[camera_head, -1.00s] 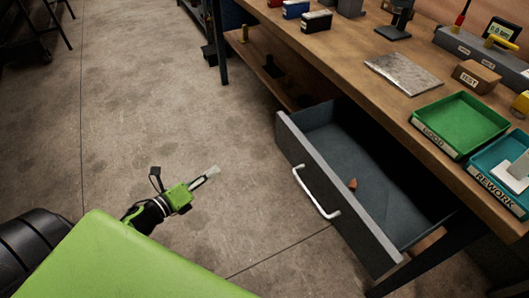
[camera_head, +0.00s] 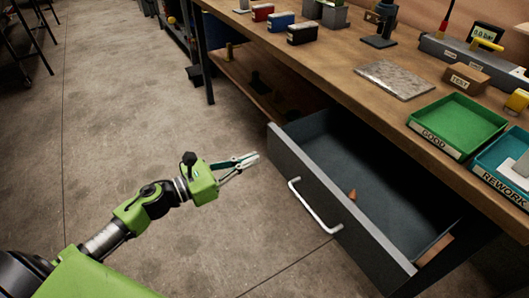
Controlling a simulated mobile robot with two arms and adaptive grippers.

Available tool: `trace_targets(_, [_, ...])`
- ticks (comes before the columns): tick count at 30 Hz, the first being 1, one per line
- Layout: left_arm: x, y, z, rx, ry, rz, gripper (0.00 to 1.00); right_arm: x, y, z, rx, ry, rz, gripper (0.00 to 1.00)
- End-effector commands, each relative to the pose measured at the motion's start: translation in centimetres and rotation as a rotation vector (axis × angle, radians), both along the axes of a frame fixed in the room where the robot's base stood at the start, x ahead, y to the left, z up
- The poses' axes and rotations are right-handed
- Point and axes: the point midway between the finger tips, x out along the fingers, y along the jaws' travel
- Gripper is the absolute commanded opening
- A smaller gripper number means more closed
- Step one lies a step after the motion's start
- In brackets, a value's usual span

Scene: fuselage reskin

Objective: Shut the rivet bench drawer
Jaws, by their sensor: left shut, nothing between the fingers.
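The rivet bench drawer (camera_head: 345,222) stands pulled out from under the wooden bench (camera_head: 330,62). It has a grey front, a white bar handle (camera_head: 315,206) and a small orange-brown piece (camera_head: 352,194) inside on its dark floor. My left gripper (camera_head: 252,159) is shut and empty. Its fingertips point right, toward the far-left end of the drawer front, and appear just short of it; I cannot tell the exact gap. My right gripper is not in view.
On the bench top are a green GOOD tray (camera_head: 457,122), a teal REWORK tray (camera_head: 484,163), a metal plate (camera_head: 394,79), a TEST box (camera_head: 468,79) and small bins (camera_head: 303,33). The concrete floor (camera_head: 130,110) left of the drawer is clear.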

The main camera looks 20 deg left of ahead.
Motion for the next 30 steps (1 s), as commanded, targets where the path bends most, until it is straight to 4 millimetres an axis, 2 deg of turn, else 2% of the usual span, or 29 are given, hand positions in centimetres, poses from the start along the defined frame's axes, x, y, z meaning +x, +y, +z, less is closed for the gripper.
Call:
trace_targets(3, [1.6, -1.2, 0.2, -0.001, -0.003, 0.0, 0.0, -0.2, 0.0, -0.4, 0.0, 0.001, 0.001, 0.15])
trace_targets(10, [3.4, -2.6, 0.1, -0.002, -0.001, 0.001, 0.0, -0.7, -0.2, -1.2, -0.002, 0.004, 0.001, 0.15])
trace_targets(18, [3.8, -2.9, 0.0, -0.002, 0.001, 0.001, 0.0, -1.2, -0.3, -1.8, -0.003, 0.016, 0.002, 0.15])
trace_targets(30, [4.2, -3.2, 0.0, -0.001, -0.002, 0.001, 0.0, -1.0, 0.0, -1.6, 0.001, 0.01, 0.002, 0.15])
